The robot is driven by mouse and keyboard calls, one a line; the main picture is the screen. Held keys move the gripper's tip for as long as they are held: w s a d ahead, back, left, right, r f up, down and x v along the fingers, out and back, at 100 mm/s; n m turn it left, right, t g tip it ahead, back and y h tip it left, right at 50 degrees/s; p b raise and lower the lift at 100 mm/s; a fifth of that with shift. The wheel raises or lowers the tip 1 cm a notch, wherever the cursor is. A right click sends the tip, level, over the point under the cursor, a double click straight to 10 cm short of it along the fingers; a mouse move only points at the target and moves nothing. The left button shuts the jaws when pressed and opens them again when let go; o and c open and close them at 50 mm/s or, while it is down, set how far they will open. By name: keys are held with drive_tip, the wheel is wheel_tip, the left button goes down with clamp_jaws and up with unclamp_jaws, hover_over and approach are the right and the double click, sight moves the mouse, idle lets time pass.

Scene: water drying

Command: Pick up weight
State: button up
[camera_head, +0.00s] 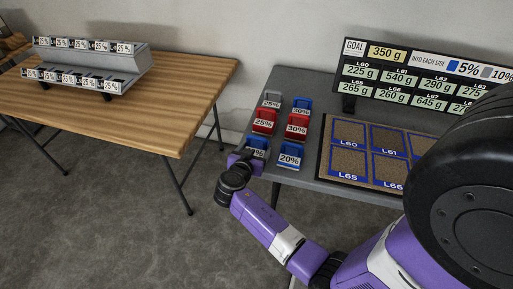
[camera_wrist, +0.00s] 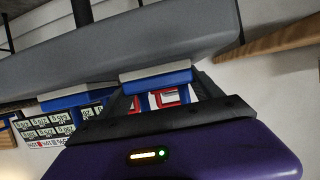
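Several small labelled weights stand at the left end of the grey table (camera_head: 290,178). The near-left one is a blue weight (camera_head: 258,146), its label partly hidden by my gripper (camera_head: 243,161). A blue 20% weight (camera_head: 290,157) stands to its right. Behind are a red 25% weight (camera_head: 263,122), a red 30% weight (camera_head: 297,129), a grey 25% weight (camera_head: 271,101) and a blue 30% weight (camera_head: 301,107). In the wrist view my fingers are apart, one on each side of a blue weight (camera_wrist: 157,79); contact is not clear.
A tray with marked squares L60, L61, L65, L66 (camera_head: 322,160) lies right of the weights. A goal sign (camera_head: 425,75) stands behind it. A wooden table (camera_head: 180,100) with a grey labelled rack (camera_head: 135,62) stands left, with open floor between the tables.

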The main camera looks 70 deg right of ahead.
drive_tip(key=c, duration=1.1)
drive_tip(key=shift+r, duration=0.2)
